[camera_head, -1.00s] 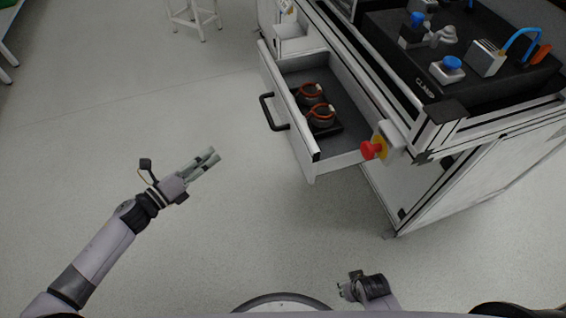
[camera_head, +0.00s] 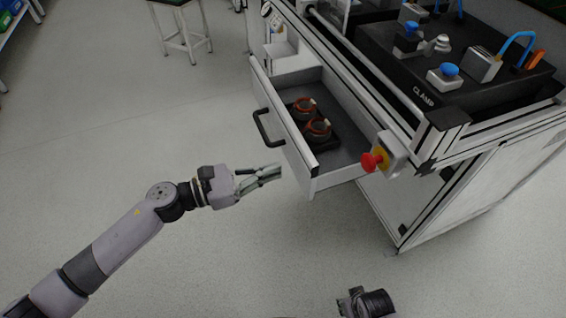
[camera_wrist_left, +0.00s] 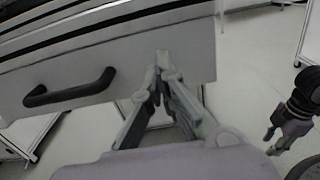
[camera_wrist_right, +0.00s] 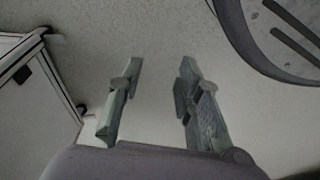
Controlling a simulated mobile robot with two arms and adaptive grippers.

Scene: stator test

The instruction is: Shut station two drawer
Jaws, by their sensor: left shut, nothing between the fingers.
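The station drawer (camera_head: 308,178) is pulled open from the white workstation. Its front panel has a black handle (camera_head: 266,127), also seen in the left wrist view (camera_wrist_left: 70,91). Inside the drawer sits a dark tray holding two parts with orange rings (camera_head: 317,129). My left gripper (camera_head: 279,172) is shut and empty, just left of the drawer front near its near end. In the left wrist view its fingertips (camera_wrist_left: 162,62) point at the front panel, right of the handle; I cannot tell whether they touch it. My right gripper (camera_wrist_right: 158,75) is open and empty, over the floor.
A red emergency button (camera_head: 371,161) sticks out on a yellow plate at the workstation corner beside the drawer. The top carries a clamp fixture (camera_head: 424,92) with blue knobs. A stool (camera_head: 185,25) stands at the back. The floor left of the drawer is clear.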

